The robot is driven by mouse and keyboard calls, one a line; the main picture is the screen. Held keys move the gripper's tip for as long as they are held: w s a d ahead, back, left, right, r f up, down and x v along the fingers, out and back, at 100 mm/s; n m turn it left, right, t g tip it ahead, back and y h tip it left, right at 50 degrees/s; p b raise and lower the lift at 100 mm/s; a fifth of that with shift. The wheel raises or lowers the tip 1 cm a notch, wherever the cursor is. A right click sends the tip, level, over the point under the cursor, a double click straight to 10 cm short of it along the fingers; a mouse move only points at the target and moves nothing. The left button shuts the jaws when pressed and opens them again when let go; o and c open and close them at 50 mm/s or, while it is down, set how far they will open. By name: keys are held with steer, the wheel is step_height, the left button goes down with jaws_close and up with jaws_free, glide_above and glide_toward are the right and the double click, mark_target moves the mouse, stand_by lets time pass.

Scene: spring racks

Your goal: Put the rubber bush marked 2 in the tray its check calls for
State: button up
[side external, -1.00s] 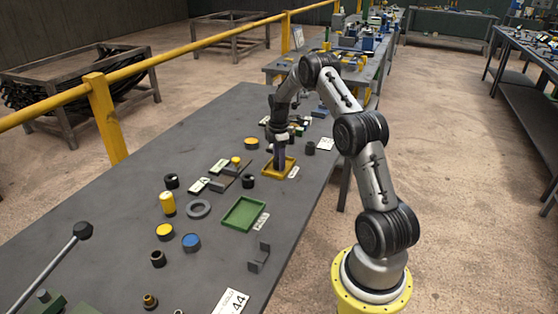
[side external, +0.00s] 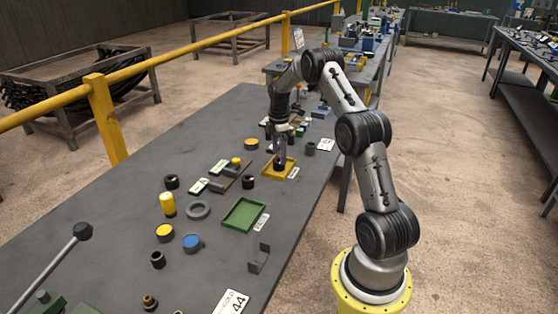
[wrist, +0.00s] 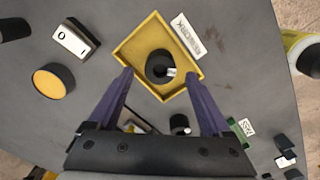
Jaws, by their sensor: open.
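A black rubber bush (wrist: 158,66) with a round hole stands inside the yellow tray (wrist: 122,53), near its middle. A small white mark shows on its side, too small to read. The tray's white label (wrist: 187,36) appears to read REWORK. In the side external view the bush (side external: 279,168) is a dark shape in the yellow tray (side external: 268,174), below my gripper (side external: 280,157). In the wrist view my gripper (wrist: 161,80) is open and empty, its purple fingers apart on either side of the bush, not touching it. A green tray (side external: 244,214) with a white label stands nearer the camera.
Other black bushes stand on the table, one (side external: 248,182) beside the yellow tray and one (side external: 310,148) to its right. A grey ring (side external: 198,209), yellow cylinder (side external: 167,204), blue-topped part (side external: 191,242) and metal bracket (side external: 260,257) lie around the green tray.

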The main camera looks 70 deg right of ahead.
step_height(320, 180, up, 8)
steer(key=s+a+r+m+t+h, duration=0.1)
steer(key=s+a+r+m, duration=0.1)
steer(key=a+r, duration=0.75)
steer(key=s+a+r+m+t, duration=0.15)
steer(key=a+r, duration=0.45)
steer(key=a, duration=0.7)
steer(key=s+a+f+m+t, duration=0.1)
steer(key=s+a+m, duration=0.1)
steer(key=s+a, duration=0.5)
steer(key=s+a+f+m+t+y, duration=0.1)
steer(key=s+a+m+t, duration=0.1)
steer(key=s+a, duration=0.6)
steer(key=s+m, duration=0.1)
steer(key=s, duration=0.2)
steer(key=shift+a, duration=0.25)
steer(key=shift+m, duration=0.25)
